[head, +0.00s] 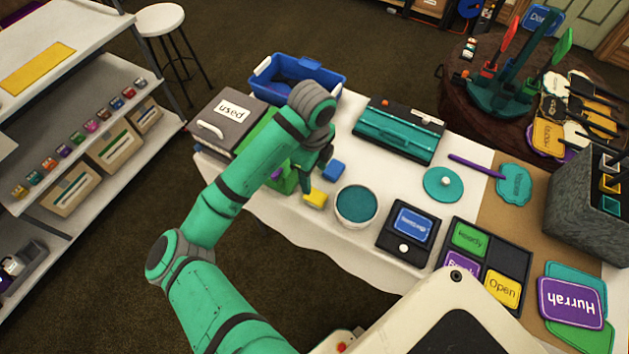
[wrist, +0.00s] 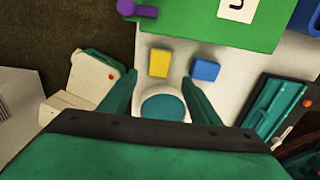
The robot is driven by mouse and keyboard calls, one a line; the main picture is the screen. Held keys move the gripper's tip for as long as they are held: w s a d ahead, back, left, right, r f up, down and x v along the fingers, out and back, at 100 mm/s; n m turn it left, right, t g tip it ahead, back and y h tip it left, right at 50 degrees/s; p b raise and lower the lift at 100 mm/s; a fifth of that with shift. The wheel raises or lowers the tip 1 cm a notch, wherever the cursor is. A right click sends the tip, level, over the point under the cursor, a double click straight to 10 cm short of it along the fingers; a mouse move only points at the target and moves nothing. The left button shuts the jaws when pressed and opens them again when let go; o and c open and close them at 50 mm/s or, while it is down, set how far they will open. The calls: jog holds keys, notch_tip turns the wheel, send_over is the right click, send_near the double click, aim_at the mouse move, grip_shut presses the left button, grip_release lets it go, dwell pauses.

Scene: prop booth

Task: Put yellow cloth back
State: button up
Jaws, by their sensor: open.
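A small yellow folded piece (head: 316,197), which I take for the yellow cloth, lies on the white table near its front-left edge. In the wrist view the yellow cloth (wrist: 159,63) lies just beyond the fingertips, roughly in line with the gap. My gripper (wrist: 162,76) is open and empty, pointing down over the table; in the head view my gripper (head: 312,178) is partly hidden by my arm, close by the cloth. A similar blue piece (head: 334,170) lies beside the yellow one. A flat yellow sheet (head: 37,68) also lies on the shelf top at left.
A grey box labelled "used" (head: 222,122) stands at the table's left, with a green box (head: 284,184) beside it, partly behind my arm. A blue bin (head: 263,90) is at the back. A teal-filled bowl (head: 342,215) and a teal case (head: 412,104) stand to the right.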

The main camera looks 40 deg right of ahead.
jog(key=s+d+r+n+h, duration=0.2)
jog(key=d+n+h, duration=0.25)
jog(key=d, duration=0.35)
jog(key=s+d+r+n+h, duration=0.25)
jog(key=d+h, duration=0.35)
jog(key=d, duration=0.3)
jog(key=w+a+f+n+t+h, duration=0.15)
jog(key=w+a+n+t, duration=0.35)
jog(key=a+n+t, duration=0.85)
jog(key=s+a+f+n+y, duration=0.4)
jog(key=a+f+n+y, duration=0.15)
jog(key=a+n, duration=0.25)
jog(key=s+a+n+t+y, duration=0.2)
jog(key=s+a+y, duration=0.4)
jog(key=s+a, duration=1.3)
jog(key=a+n, duration=0.1)
jog(key=a, duration=0.3)
jog(key=shift+s+y, duration=0.15)
jog(key=shift+y, duration=0.2)
